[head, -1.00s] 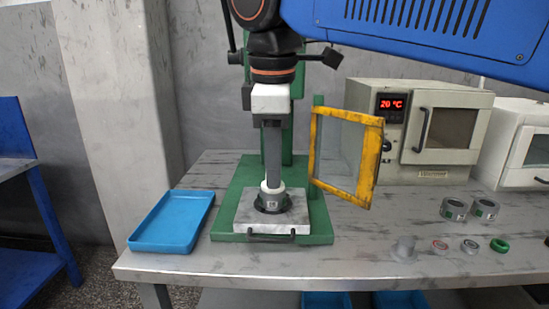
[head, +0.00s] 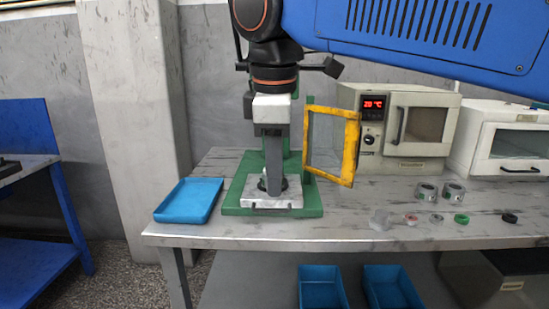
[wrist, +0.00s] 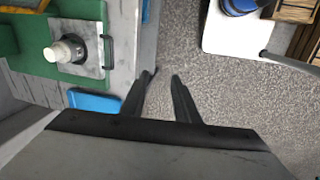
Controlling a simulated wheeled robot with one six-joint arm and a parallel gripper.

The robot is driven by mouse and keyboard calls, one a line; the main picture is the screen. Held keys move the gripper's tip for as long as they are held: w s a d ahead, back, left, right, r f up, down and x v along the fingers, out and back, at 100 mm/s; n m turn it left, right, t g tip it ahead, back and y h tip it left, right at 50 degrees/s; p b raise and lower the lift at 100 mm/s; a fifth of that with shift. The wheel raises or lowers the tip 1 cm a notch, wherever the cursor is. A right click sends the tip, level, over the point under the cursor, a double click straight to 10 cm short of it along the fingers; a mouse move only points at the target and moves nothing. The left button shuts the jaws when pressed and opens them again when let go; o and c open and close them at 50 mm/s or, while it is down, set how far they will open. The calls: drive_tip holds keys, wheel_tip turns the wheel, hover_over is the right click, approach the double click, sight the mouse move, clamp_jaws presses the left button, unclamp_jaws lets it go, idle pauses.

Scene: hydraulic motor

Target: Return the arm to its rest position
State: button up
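My arm hangs down from the top of the head view, and my gripper (head: 275,192) points down in front of the green press (head: 310,200). In the wrist view my gripper (wrist: 163,76) shows two dark fingers apart, with only grey floor between them. A white cylindrical part (wrist: 62,52) sits in a dark round fitting (wrist: 78,46) on the grey press plate (wrist: 92,68). In the head view my fingers partly hide this part. The fingers are clear of it in the wrist view.
A blue tray (head: 190,202) lies left of the press on the grey table (head: 300,233). The yellow-framed door (head: 350,150) stands open beside an oven (head: 420,165) reading about 20 °C. Several rings lie at the right. Blue bins (head: 320,288) sit below; floor shows at left.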

drive_tip(key=d+f+m+t, duration=0.1)
drive_tip(key=d+f+m, duration=0.4)
drive_tip(key=d, duration=0.4)
drive_tip(key=d+f+m, duration=0.4)
drive_tip(key=d+f, duration=0.4)
drive_tip(key=d, duration=0.1)
drive_tip(key=s+d+f+m+t, duration=0.1)
drive_tip(key=s+d+f+m, duration=0.2)
drive_tip(key=f, duration=0.5)
drive_tip(key=s+d+f+m, duration=0.4)
drive_tip(key=d+f+m, duration=0.1)
drive_tip(key=d+f, duration=0.2)
drive_tip(key=shift+s+d+f+t, duration=0.3)
drive_tip(key=shift+d+f+t, duration=0.1)
drive_tip(key=shift+d, duration=0.1)
